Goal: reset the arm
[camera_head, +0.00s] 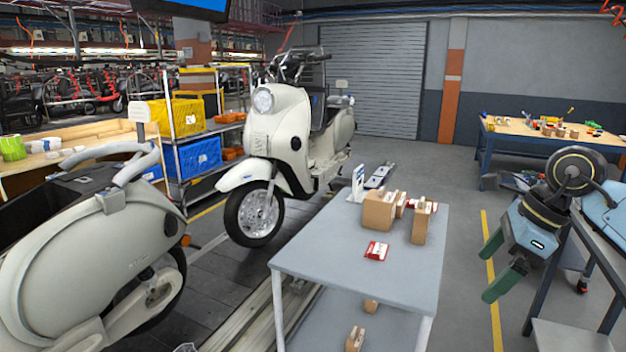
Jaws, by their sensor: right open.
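My right gripper (499,266) is at the right of the head view, with two green fingers spread apart and nothing between them. It hangs in the air to the right of the grey table. My right arm (572,180) comes in from the right edge, with a black round joint above the gripper. My left gripper is not in view.
A grey table (340,262) holds cardboard boxes (380,210) and a red-and-white packet (376,251). A white scooter (290,150) stands behind it, and another (90,260) at the left. A wooden-topped workbench (545,136) stands at back right. Floor between is clear.

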